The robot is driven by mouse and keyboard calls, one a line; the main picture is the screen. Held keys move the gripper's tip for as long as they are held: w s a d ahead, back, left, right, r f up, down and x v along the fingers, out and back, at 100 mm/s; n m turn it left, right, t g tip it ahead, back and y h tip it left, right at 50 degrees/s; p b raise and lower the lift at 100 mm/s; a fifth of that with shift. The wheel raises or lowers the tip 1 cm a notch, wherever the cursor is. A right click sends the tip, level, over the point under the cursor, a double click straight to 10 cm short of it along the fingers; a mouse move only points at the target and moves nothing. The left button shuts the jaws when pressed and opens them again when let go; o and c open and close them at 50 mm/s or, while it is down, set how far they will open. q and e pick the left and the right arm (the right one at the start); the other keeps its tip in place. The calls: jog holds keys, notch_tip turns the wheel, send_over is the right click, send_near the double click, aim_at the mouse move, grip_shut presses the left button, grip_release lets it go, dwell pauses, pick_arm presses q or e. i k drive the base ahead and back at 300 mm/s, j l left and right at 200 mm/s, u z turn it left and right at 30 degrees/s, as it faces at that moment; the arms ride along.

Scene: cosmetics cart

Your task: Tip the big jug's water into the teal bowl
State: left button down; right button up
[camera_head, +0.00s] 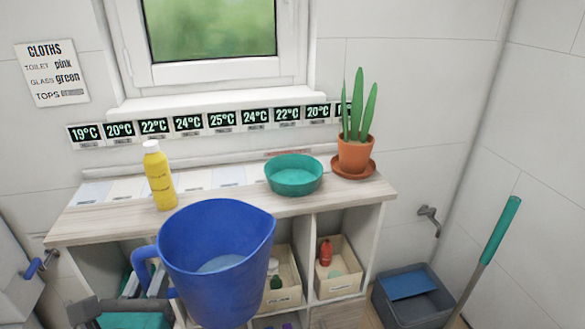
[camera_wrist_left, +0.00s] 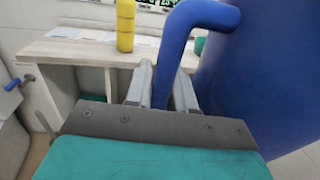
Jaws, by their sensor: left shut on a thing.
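The big blue jug (camera_head: 215,265) is held up in front of the shelf unit, roughly upright, with water (camera_head: 220,263) visible inside. My left gripper (camera_head: 150,290) is shut on its handle at the jug's left side. In the left wrist view the gripper fingers (camera_wrist_left: 162,85) stand on both sides of the blue handle (camera_wrist_left: 168,50), and the jug body (camera_wrist_left: 265,80) fills the right. The teal bowl (camera_head: 294,176) stands on the shelf top, behind and to the right of the jug, and looks empty. My right gripper is not in view.
A yellow bottle (camera_head: 159,177) stands on the wooden shelf top (camera_head: 95,221) left of the bowl. A potted plant (camera_head: 354,152) stands close to the bowl's right. Boxes (camera_head: 338,286) fill shelf compartments below. A grey bin (camera_head: 412,300) and a teal-handled pole (camera_head: 490,250) are at right.

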aim_at(289, 174)
jog(key=i+l+u, duration=0.1)
jog(key=l+u, duration=0.2)
jog(key=l, duration=0.55)
jog(key=l+u, duration=0.25)
jog(key=l, duration=0.55)
